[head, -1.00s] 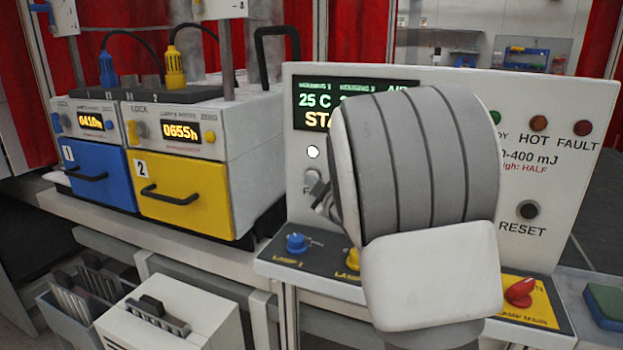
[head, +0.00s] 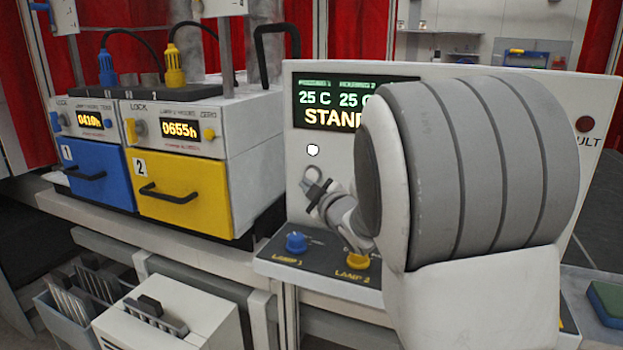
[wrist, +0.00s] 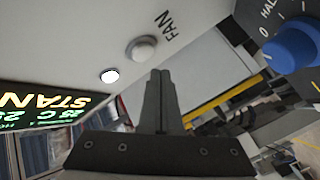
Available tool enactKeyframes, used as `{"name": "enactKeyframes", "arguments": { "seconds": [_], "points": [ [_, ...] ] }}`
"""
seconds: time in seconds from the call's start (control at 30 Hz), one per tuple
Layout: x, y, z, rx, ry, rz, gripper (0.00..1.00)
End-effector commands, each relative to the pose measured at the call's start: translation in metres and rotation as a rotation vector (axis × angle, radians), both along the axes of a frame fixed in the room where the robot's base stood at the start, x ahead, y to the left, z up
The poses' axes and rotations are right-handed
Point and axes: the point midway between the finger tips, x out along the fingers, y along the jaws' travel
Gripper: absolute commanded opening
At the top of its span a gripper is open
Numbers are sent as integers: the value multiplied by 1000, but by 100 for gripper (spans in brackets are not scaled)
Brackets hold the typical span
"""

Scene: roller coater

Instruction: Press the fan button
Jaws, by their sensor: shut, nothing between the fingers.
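The fan button (wrist: 141,49) is a round pale grey knob on the white panel, beside the FAN label (wrist: 168,25) in the wrist view. In the head view the button (head: 313,172) shows low on the panel's left side, and its label is hidden. My gripper (wrist: 158,72) is shut and empty. Its fingertips point toward the panel and sit just below the button in the wrist picture. In the head view my gripper (head: 319,190) is small, at the button's lower edge. I cannot tell whether they touch.
A white lamp (head: 313,150) glows above the button. The display (head: 340,103) reads standby in part. A blue LAMP 1 knob (head: 296,242) and a yellow LAMP 2 knob (head: 357,261) stand on the ledge below.

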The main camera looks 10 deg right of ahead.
Motion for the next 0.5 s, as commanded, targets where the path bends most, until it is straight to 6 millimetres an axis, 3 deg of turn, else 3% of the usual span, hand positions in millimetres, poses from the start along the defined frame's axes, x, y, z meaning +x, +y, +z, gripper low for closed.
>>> {"name": "enactKeyframes", "arguments": {
  "seconds": [0.3,0.5],
  "points": [
    [-26,19,-2,2,-2,2,0],
    [-32,24,-1,0,-1,2,0]
  ]
}}
